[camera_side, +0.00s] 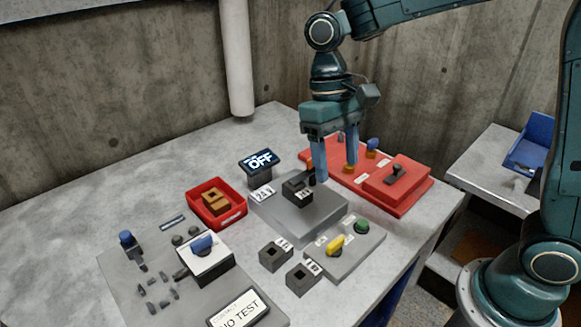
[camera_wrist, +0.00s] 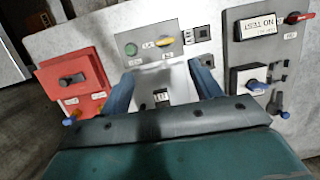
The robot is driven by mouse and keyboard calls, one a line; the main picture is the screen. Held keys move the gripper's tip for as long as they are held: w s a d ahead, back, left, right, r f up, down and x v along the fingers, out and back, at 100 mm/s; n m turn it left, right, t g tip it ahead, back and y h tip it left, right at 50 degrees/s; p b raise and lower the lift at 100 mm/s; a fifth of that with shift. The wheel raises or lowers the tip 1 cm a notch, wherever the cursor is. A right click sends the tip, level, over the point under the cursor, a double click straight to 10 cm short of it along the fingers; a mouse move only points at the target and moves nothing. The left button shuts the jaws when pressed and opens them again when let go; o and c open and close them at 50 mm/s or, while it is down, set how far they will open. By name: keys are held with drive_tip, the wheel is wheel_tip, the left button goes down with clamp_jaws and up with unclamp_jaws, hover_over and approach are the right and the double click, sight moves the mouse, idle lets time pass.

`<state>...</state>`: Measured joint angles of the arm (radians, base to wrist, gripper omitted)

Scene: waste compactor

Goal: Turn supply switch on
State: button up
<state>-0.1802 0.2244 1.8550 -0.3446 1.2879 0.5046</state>
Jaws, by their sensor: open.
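No label in view reads as "supply", so I cannot tell which control is the supply switch. A red box with a dark rotary switch (camera_side: 394,174) stands on a red panel at the right; the switch also shows in the wrist view (camera_wrist: 72,79). A yellow handle (camera_side: 336,244) and a green button (camera_side: 362,227) sit on a grey panel at the front. My gripper (camera_side: 335,172) is open and points down, behind a small black block (camera_side: 297,188) on a grey plate. In the wrist view the block (camera_wrist: 161,97) lies between the fingers, with nothing seen gripped.
A display reading OFF (camera_side: 260,161) and a red tray (camera_side: 240,211) with brown blocks stand to the left. A blue-handled switch (camera_side: 202,243) stands on the front-left panel. Two dark sockets (camera_side: 275,256) (camera_side: 301,279) stand near the front. The far-left table is clear.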

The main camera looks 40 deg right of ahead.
sight(335, 240)
drive_tip(key=shift+g+h, duration=0.3)
drive_tip(key=shift+g, duration=0.5)
drive_tip(key=f, duration=0.1)
drive_tip(key=w+a+f, duration=0.2)
drive_tip(key=shift+w+f, duration=0.15)
drive_tip(key=shift+f, duration=0.15)
drive_tip(key=shift+f, duration=0.15)
drive_tip(key=x, duration=1.3)
drive_tip(key=shift+f, duration=0.25)
drive_tip(key=c, duration=1)
